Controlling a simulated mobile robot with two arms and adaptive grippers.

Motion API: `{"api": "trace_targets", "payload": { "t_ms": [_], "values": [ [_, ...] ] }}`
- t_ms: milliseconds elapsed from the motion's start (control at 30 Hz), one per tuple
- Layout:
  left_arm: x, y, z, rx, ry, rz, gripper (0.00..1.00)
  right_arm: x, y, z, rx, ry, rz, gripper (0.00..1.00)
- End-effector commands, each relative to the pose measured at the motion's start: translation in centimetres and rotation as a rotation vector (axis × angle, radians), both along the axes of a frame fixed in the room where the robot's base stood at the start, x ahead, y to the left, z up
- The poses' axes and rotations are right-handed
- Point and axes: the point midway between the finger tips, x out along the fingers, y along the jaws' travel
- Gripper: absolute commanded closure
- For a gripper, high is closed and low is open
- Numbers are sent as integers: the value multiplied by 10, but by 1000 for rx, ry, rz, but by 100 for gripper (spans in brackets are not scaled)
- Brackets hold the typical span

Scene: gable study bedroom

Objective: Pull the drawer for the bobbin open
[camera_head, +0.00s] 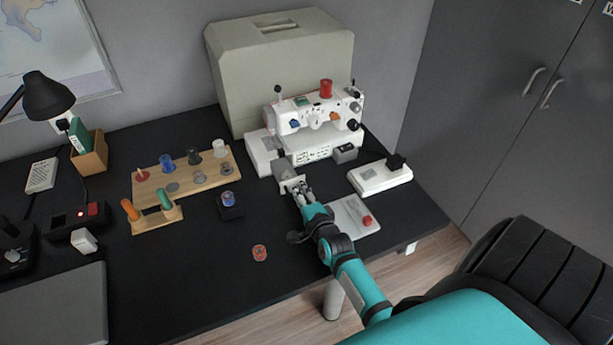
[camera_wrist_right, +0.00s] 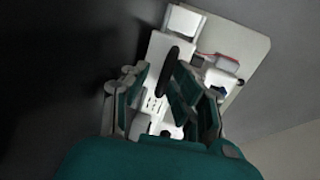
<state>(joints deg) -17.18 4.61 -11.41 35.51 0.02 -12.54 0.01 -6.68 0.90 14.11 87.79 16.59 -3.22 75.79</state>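The white sewing machine (camera_head: 318,118) stands at the back of the black desk, and its base shows in the wrist view (camera_wrist_right: 188,20). A small light-grey drawer-like part (camera_head: 290,184) sits at the front of its base, beside a darker grey block. I cannot tell how far it stands out. My right gripper (camera_head: 303,191) is at its front. In the right wrist view my fingers (camera_wrist_right: 158,72) are apart, with a dark oval piece (camera_wrist_right: 167,70) between the tips. I cannot tell whether they touch it. My left gripper is not in view.
A wooden spool rack (camera_head: 150,188) and a small black stand with a blue bobbin (camera_head: 229,199) lie to the left. A white plate with a red knob (camera_head: 367,220) is just right of my arm, and a white pedal (camera_head: 372,181) behind it. The front desk middle is mostly clear.

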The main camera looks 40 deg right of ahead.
Motion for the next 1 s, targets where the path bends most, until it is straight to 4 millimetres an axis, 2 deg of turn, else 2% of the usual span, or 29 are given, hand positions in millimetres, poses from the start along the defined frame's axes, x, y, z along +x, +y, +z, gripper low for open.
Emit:
{"api": "trace_targets", "payload": {
  "t_ms": [300, 500, 700, 1000],
  "values": [
    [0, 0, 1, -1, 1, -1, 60, -64, 16, 11, 2, 5, 0, 67],
    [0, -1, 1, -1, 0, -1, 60, -96, 23, 17, 2, 6, 0, 67],
    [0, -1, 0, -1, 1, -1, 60, -110, 26, 20, 3, 7, 0, 67],
    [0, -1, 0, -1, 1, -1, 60, -110, 26, 20, 2, 6, 0, 67]
  ]
}}
